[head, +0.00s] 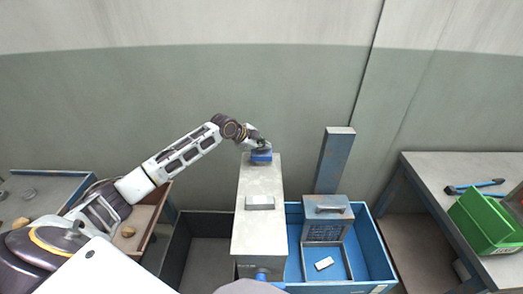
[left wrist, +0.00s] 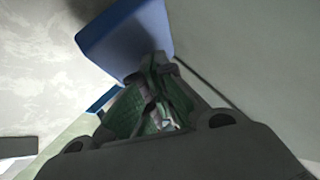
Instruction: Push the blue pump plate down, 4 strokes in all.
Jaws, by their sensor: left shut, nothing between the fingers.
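The blue pump plate (head: 261,156) is at the far end of the long pale bench top in the head view. It also shows as a blue block (left wrist: 125,38) at the top of the left wrist view. My left gripper (head: 262,145) is just above the plate, its arm reaching in from the left. In the left wrist view the fingers (left wrist: 158,75) are together and empty, with the tips at the plate's edge. I cannot tell whether they touch it. My right gripper is not in view.
A blue post (head: 334,160) stands behind. A green crate (head: 481,222) is on the right table.

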